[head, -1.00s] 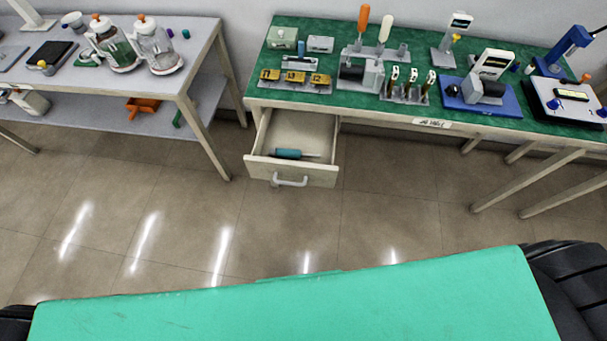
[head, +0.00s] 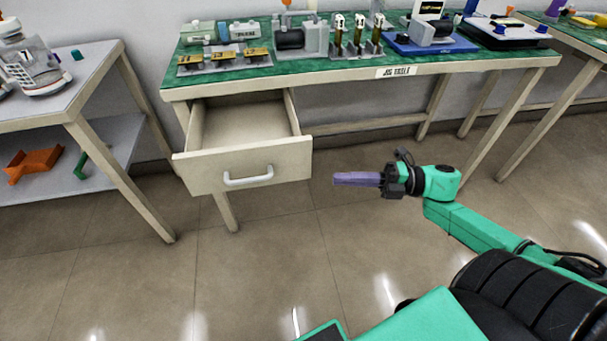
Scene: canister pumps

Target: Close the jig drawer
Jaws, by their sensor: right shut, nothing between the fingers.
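The jig drawer (head: 205,174) is pulled out from under the left end of the jig table (head: 350,76). Its front is pale wood with a grey-white bar handle (head: 248,178). The part of its inside that shows looks bare; its floor near the front panel is hidden. My right gripper (head: 337,179) has long purple fingers, shut and empty. It points left and hangs to the right of the drawer front, apart from it by a small gap in the picture. My left gripper is not in view.
A grey side table (head: 95,75) stands at the left, with an orange bin (head: 33,162) on its lower shelf. Jigs and a blue-based device (head: 430,40) stand on the green tabletop. The tiled floor (head: 230,275) before the drawer is clear.

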